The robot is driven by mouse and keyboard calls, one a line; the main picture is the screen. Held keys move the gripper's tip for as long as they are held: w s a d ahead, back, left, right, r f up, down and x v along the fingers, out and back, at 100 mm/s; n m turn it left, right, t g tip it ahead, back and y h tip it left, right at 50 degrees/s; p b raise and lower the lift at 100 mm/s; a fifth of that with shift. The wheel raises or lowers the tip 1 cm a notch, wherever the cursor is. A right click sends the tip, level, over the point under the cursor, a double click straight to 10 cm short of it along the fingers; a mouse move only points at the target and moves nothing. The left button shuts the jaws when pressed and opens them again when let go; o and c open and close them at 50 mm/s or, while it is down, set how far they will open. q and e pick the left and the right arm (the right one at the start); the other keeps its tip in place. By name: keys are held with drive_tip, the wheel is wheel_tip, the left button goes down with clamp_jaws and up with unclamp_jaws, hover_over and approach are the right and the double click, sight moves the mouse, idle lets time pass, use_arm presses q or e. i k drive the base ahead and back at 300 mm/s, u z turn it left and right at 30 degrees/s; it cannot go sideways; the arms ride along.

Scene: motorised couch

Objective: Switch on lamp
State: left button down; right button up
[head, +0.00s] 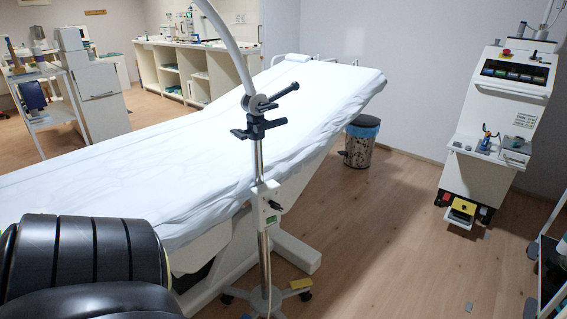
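A floor lamp stand (258,160) rises in front of the couch in the middle of the head view. Its curved upper arm leaves the picture at the top, so the lamp head is hidden. A black clamp with a lever (258,125) sits on the pole. Lower down is a pale box (265,203) with a green label and a small dark knob on its right side. Whether the lamp is lit cannot be told. Neither of my grippers is in view.
The couch (150,155) with a white sheet stretches behind the pole. A waste bin (361,142) stands beyond it. A white machine (500,130) stands at the right, and a trolley (550,270) at the right edge. The floor (400,235) between is mostly clear.

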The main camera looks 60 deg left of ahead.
sight(273, 219)
drive_tip(key=u, duration=0.8)
drive_tip(key=i, duration=0.85)
drive_tip(key=u, duration=0.9)
